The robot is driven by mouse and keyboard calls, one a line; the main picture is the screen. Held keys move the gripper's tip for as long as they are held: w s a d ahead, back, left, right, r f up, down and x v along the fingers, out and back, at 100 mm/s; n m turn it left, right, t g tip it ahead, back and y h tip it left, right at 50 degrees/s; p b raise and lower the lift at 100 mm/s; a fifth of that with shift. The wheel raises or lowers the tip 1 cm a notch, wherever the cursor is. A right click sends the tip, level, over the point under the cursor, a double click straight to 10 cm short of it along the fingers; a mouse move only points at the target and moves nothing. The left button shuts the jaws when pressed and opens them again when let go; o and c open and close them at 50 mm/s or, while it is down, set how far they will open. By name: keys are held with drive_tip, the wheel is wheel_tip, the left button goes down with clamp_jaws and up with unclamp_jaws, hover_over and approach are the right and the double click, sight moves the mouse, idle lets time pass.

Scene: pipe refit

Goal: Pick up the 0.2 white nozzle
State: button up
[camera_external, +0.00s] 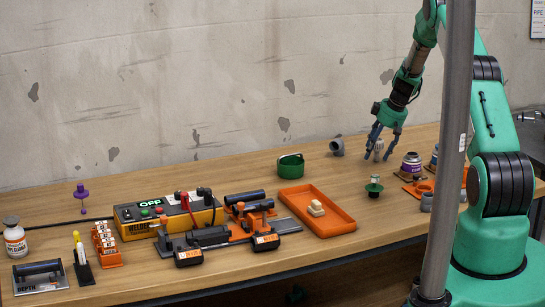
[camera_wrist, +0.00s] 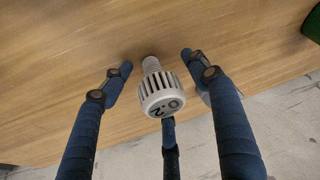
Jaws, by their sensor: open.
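The white nozzle (camera_wrist: 160,92) has a ribbed round cap marked "0.2" and a narrower threaded end. In the wrist view it lies between the blue fingers of my gripper (camera_wrist: 157,88), with visible gaps to the left and right fingers. A third finger shows below it, and I cannot tell whether that finger touches it. In the external view my gripper (camera_external: 378,146) points down over the back right of the table, fingers spread around the small pale nozzle (camera_external: 378,150). My gripper is open.
The wall is behind.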

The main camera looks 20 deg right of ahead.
drive_tip(key=shift+c, duration=0.5)
drive_tip(key=c, duration=1.1)
drive_tip(key=shift+o, duration=0.2)
drive_tip(key=shift+r, duration=0.9)
wheel_tip(320, 180, up, 2)
drive_tip(key=shift+s+r+p, duration=0.1)
drive_tip(key=shift+p, duration=0.4)
drive_tip(key=s+a, duration=0.1)
drive_tip(key=s, duration=0.4)
drive_tip(key=s+a, duration=0.2)
drive_tip(key=s, duration=0.3)
drive_tip(key=s+a+r, duration=0.1)
drive_tip(key=s, duration=0.4)
drive_tip(key=shift+s+a+p, duration=0.1)
drive_tip(key=shift+a+p, duration=0.15)
drive_tip(key=shift+p, duration=0.05)
